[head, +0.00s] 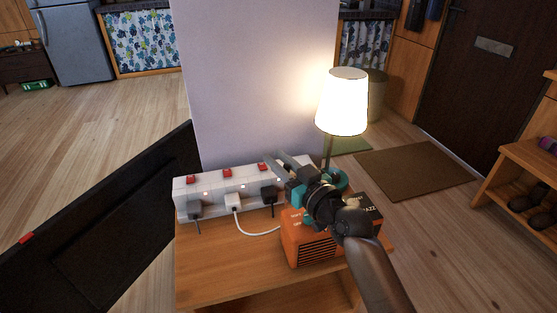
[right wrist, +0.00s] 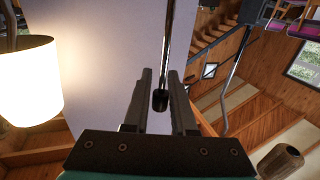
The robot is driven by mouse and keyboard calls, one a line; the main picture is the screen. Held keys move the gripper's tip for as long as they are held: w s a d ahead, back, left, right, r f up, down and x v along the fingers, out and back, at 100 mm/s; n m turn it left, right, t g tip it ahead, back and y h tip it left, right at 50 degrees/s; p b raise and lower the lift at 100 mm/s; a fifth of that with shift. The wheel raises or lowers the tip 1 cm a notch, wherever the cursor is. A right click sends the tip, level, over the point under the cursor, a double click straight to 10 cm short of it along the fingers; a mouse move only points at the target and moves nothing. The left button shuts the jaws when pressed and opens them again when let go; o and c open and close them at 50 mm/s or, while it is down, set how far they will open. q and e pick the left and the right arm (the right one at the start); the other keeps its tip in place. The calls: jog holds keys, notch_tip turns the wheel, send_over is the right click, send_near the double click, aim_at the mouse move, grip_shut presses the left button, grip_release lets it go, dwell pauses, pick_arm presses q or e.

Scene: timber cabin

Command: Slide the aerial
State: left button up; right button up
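An orange radio (head: 308,249) stands on the small wooden table, partly covered by my right arm. The aerial (right wrist: 168,45) is a thin shiny rod with a dark tip in the right wrist view. It comes in from the top edge and its tip lies between the fingers of my right gripper (right wrist: 160,85). Gaps show on both sides of the tip, so the fingers look open around it. In the head view my right gripper (head: 275,160) is above the radio's back left, and I cannot make out the aerial there. My left gripper is not in view.
A white power strip (head: 184,184) with red switches and plugs lies on the table (head: 215,275), left of the radio. A lit lamp (head: 343,100) stands close behind my gripper. A pale pillar (head: 255,80) rises behind. A large black panel (head: 110,235) is at left.

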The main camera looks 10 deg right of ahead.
grip_shut()
dwell(1.0)
